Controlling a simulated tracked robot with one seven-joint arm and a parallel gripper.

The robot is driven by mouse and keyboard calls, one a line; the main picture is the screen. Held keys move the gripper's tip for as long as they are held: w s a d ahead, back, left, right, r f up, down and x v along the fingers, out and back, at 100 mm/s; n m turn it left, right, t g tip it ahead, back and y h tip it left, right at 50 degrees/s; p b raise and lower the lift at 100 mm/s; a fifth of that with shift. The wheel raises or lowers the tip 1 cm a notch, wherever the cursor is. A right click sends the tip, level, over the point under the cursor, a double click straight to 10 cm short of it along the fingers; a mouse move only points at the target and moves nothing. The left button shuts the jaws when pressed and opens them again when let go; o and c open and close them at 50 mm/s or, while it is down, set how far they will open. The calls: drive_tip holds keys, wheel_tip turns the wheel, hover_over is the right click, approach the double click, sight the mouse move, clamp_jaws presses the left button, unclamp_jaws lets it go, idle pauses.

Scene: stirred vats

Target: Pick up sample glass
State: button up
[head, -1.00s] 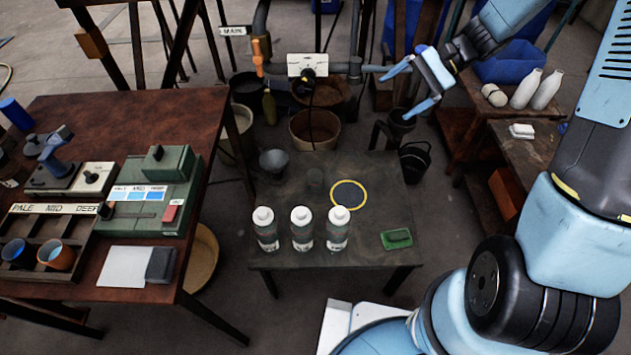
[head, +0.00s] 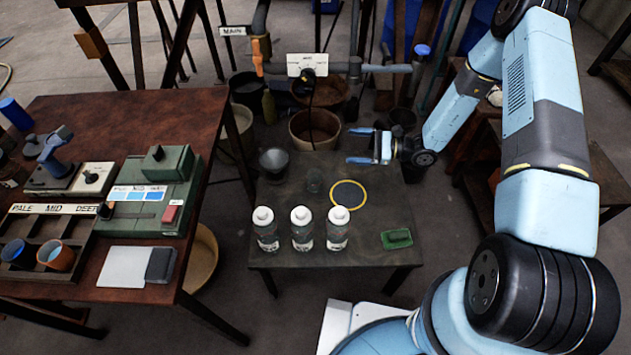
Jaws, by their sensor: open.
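A small, dark, see-through glass (head: 315,181) stands upright on the low dark table (head: 375,250), left of a yellow ring (head: 362,203) and behind the white-capped bottles. I take it for the sample glass. My gripper (head: 354,146) is open and empty, with its fingers pointing left. In the picture it is up and to the right of the glass, apart from it, over the table's back edge. How high it is above the table I cannot tell.
Three white-capped bottles (head: 302,229) stand in a row at the front of the low table. A grey metal cup (head: 274,162) is at its back left, a green pad (head: 397,239) at its right. Buckets and pipes stand behind. A brown table (head: 165,110) is left.

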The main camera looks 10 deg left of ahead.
sight(308, 173)
drive_tip(key=s+f+m+t, duration=0.1)
drive_tip(key=f+m+t, duration=0.1)
drive_tip(key=f, duration=0.4)
drive_tip(key=s+a+f+m+t, duration=0.1)
drive_tip(key=f+m+t, duration=0.1)
drive_tip(key=f, duration=0.4)
drive_tip(key=s+a+f+m+t, duration=0.1)
drive_tip(key=s+f+m+t, duration=0.1)
drive_tip(key=f, duration=0.4)
drive_tip(key=shift+a+m, duration=0.15)
drive_tip(key=shift+m, duration=0.75)
drive_tip(key=x, duration=1.3)
drive_tip(key=shift+w+a+f, duration=0.15)
drive_tip(key=shift+w+a, duration=0.1)
drive_tip(key=shift+c, duration=0.3)
drive_tip(key=c, duration=1.2)
